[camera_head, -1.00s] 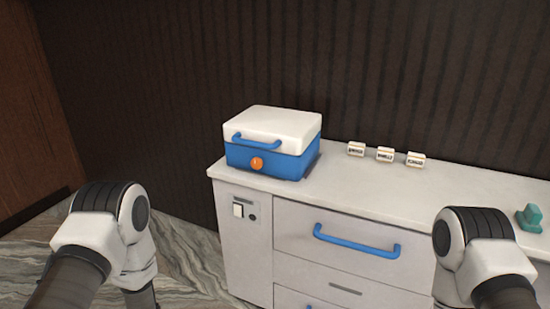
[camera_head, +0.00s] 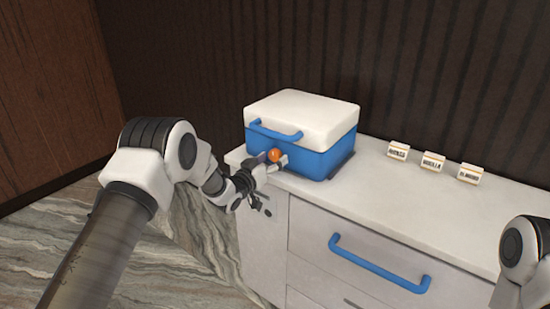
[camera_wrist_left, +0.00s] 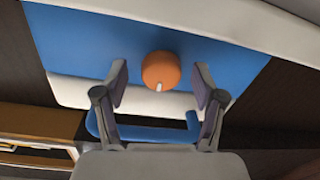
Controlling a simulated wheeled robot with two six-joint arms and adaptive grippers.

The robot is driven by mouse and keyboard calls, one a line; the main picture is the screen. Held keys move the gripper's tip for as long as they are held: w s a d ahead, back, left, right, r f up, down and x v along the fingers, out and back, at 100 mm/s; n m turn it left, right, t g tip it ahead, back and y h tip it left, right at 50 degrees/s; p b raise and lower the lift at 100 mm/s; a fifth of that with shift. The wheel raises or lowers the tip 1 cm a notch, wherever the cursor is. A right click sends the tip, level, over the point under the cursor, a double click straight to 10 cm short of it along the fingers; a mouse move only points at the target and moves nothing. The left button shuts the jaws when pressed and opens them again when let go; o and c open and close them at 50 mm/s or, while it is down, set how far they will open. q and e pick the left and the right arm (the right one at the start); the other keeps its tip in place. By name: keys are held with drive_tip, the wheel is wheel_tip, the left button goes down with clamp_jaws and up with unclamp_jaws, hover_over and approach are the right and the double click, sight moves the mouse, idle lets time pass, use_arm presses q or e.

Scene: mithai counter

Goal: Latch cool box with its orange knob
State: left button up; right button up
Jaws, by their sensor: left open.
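The cool box (camera_head: 320,148) stands on the left end of the white counter, with a blue body, a white lid (camera_head: 302,112) that looks shut, and a blue handle (camera_head: 275,132). Its round orange knob (camera_head: 274,155) is on the front face. My left gripper (camera_head: 277,163) is at the knob, open. In the left wrist view the orange knob (camera_wrist_left: 160,71), with a small pale mark, lies between and just beyond the two open fingers (camera_wrist_left: 160,88). I cannot tell whether they touch it. My right gripper is out of view; only part of my right arm shows.
Three small label cards (camera_head: 433,162) stand on the white counter (camera_head: 400,205) right of the box. A drawer with a blue handle (camera_head: 378,264) is in the front below. A dark ribbed wall (camera_head: 440,70) is behind. The counter between box and cards is clear.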

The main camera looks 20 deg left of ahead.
use_arm(q)
drive_tip(key=shift+w+d, duration=0.1)
drive_tip(key=shift+w, duration=0.35)
drive_tip(key=shift+r, duration=0.1)
drive_tip(key=c, duration=1.1)
drive_tip(key=shift+c, duration=0.2)
